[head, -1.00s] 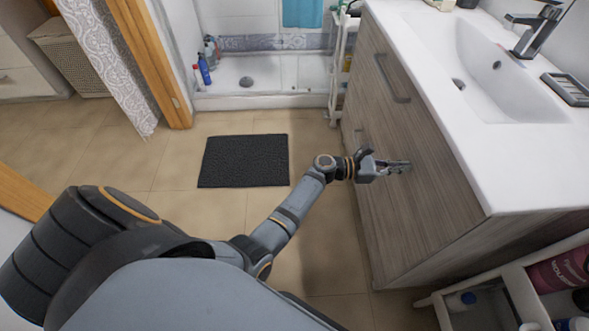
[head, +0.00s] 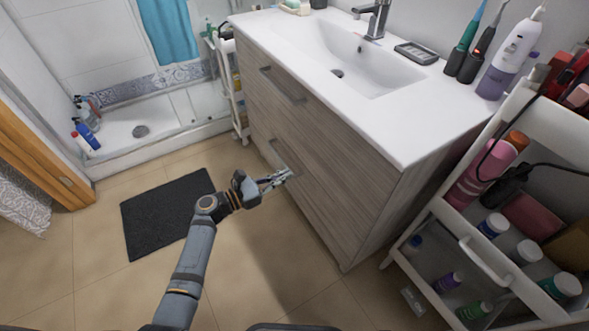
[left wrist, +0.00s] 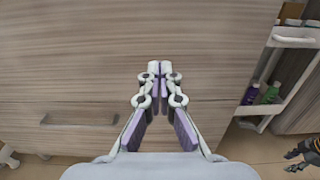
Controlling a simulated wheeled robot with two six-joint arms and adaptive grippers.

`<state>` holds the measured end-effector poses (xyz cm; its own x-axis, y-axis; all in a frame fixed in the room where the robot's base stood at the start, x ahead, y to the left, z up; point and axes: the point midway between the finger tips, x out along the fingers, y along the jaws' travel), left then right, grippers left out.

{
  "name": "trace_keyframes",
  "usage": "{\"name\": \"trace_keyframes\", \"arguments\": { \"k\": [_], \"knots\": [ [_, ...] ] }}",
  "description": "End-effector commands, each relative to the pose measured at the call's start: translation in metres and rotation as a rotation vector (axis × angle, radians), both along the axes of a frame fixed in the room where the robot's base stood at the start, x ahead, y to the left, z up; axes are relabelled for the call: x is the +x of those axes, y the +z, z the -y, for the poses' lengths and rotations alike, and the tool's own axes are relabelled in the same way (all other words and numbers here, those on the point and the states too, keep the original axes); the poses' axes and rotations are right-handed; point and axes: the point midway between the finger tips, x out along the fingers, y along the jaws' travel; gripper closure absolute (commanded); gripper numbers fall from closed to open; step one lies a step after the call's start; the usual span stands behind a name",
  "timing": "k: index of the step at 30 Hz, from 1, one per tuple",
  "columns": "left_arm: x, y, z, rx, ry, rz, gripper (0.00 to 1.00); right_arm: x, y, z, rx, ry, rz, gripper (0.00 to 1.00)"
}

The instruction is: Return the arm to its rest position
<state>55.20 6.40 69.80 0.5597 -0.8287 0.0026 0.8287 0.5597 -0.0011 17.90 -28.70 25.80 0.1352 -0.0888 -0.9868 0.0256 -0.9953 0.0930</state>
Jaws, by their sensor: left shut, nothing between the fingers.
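My left gripper (head: 276,179) reaches in from the lower left in the head view, in front of the wooden vanity cabinet (head: 335,185). Its fingers are shut and hold nothing. In the left wrist view the closed fingertips (left wrist: 159,68) point at the cabinet's wood front (left wrist: 75,70); whether they touch it cannot be told. A dark part with a yellow band at the lower right edge of the left wrist view looks like my right gripper (left wrist: 298,156); its finger state is unclear. The head view does not show it.
A white cart (head: 447,216) with cosmetics stands right of the cabinet. A drawer handle (left wrist: 78,119) is left of my left fingers. The sink counter (head: 410,125) overhangs the cabinet. A dark mat (head: 165,212) lies on open tiled floor, left of the arm.

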Motion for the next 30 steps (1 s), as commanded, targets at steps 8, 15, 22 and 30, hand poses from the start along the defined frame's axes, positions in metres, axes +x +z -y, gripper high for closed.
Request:
{"name": "trace_keyframes", "arguments": {
  "k": [8,15,22,30],
  "knots": [
    [-0.003,0.000,-0.004,-0.001,-0.001,0.001,1.00,-0.004,-0.001,-0.005,0.007,-0.003,-0.004,0.59],
    [-0.007,-0.027,-0.007,0.086,0.012,0.004,1.00,-0.013,-0.003,-0.013,0.017,-0.007,-0.017,0.59],
    [-0.063,-0.194,-0.043,0.707,-0.044,0.080,1.00,-0.010,-0.002,-0.011,0.014,-0.005,-0.013,0.59],
    [-0.204,-0.361,-0.125,1.465,-0.553,0.317,1.00,-0.009,-0.002,-0.010,0.013,-0.005,-0.011,0.59]
  ]
}}
